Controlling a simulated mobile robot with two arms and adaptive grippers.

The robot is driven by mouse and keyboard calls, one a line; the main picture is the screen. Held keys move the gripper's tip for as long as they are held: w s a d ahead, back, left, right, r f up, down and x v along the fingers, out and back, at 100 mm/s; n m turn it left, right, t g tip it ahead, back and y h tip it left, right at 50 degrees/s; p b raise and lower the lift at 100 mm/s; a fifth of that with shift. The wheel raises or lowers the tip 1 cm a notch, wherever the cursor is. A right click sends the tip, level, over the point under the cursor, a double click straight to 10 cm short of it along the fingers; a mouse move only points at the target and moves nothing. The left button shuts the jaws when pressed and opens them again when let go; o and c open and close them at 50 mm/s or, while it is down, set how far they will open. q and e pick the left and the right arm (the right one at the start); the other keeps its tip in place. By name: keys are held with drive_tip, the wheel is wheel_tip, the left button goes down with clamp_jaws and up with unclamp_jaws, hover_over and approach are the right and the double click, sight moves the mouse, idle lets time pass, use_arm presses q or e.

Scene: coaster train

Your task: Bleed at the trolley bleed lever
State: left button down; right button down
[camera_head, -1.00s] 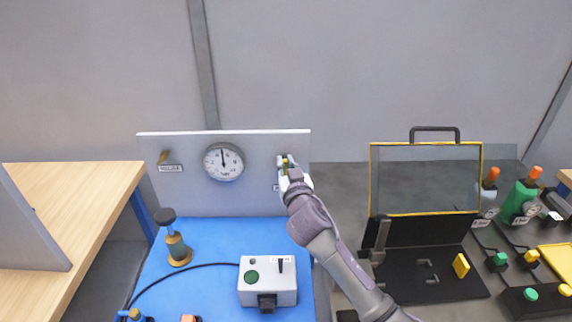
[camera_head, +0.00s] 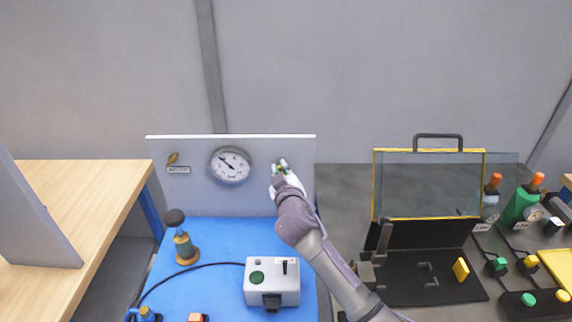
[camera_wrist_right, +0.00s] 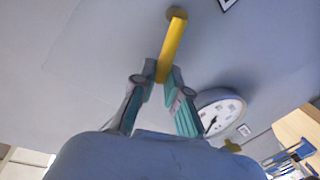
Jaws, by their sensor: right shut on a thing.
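A yellow lever (camera_wrist_right: 174,45) stands on a round pivot on the upright white panel (camera_head: 250,199). My right gripper (camera_wrist_right: 163,84) is shut on its free end, with one finger on each side. In the head view, my right gripper (camera_head: 281,168) is at the right part of the panel and hides most of this lever. The round white gauge (camera_head: 230,165) is left of the gripper; its needle points up and left. A second, brass lever (camera_head: 172,158) sits at the panel's left above a small label (camera_head: 178,170) too small to read. My left gripper is not in view.
A blue top (camera_head: 215,235) below the panel carries a brass pump-like part (camera_head: 184,247) and a grey box (camera_head: 271,281) joined by a black hose. A wooden bench (camera_head: 105,185) stands left. A yellow-framed clear lid (camera_head: 430,184) stands open at right.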

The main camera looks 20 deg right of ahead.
sight(270, 174)
drive_tip(key=a+f+n, duration=0.1)
drive_tip(key=n, duration=0.1)
drive_tip(key=a+f+n+g+h+p, duration=0.1)
drive_tip(key=n, duration=0.2)
drive_tip(key=f+n, duration=0.1)
drive_tip(key=n, duration=0.1)
drive_tip(key=shift+w+a+f+n+h, duration=0.2)
drive_tip(key=shift+w+a+n+h, duration=0.1)
drive_tip(key=shift+w+a+h, duration=0.1)
drive_tip(key=shift+a+f+n+g+h, duration=0.1)
drive_tip(key=shift+f+n+g+h, duration=0.1)
drive_tip(key=shift+f+n, duration=0.35)
drive_tip(key=shift+f+n+g+h, duration=0.1)
drive_tip(key=shift+f+n+h, duration=0.1)
drive_tip(key=shift+n, duration=0.55)
drive_tip(key=c, duration=1.2)
unclamp_jaws()
